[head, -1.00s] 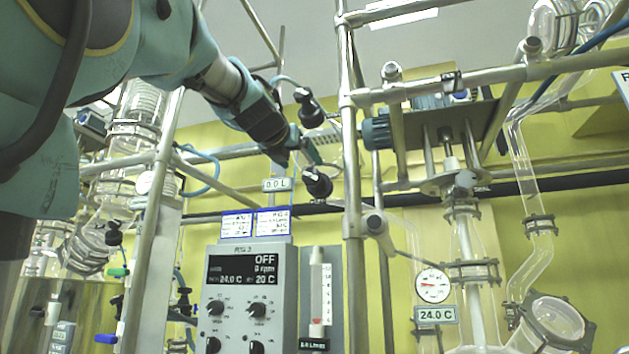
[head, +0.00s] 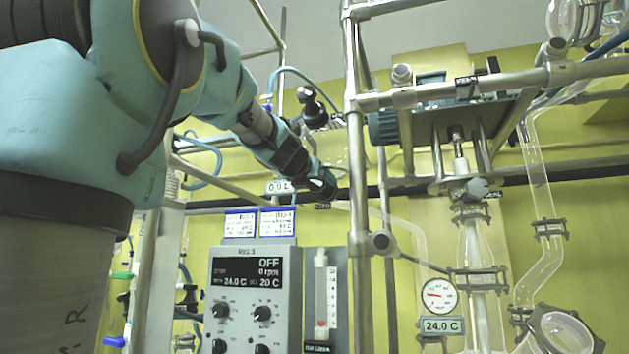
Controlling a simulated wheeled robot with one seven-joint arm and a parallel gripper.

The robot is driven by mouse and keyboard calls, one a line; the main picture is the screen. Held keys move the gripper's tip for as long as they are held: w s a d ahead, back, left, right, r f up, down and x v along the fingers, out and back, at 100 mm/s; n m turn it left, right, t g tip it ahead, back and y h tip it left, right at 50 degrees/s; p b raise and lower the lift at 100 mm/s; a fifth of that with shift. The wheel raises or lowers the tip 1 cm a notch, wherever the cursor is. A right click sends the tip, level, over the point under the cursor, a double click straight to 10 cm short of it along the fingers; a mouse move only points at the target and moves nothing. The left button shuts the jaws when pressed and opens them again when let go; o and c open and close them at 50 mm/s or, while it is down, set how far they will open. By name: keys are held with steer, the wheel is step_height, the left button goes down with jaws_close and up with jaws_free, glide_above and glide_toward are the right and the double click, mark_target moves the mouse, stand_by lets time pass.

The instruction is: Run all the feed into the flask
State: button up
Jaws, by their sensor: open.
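My gripper (head: 323,186) is at the end of my arm, at mid-picture, just right of a small "0.0 L" readout (head: 279,187). It is open, but its fingers are small and hard to make out. It overlaps the place of a lower black-handled valve, so that valve is mostly hidden and I cannot tell whether they touch. An upper black-handled valve (head: 313,113) shows above it. The flask itself is not clearly seen; glass parts with a round port (head: 566,333) show at the lower right. No feed liquid is clearly visible.
A grey control box (head: 248,300) reads OFF and 0 rpm. A flow tube (head: 325,298) stands beside it. A steel post (head: 358,200) and crossbars stand close right of my gripper.

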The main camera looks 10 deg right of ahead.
steer(key=shift+w, duration=0.1)
steer(key=c, duration=1.4)
steer(key=shift+d+m, duration=0.1)
steer(key=shift+m, duration=0.2)
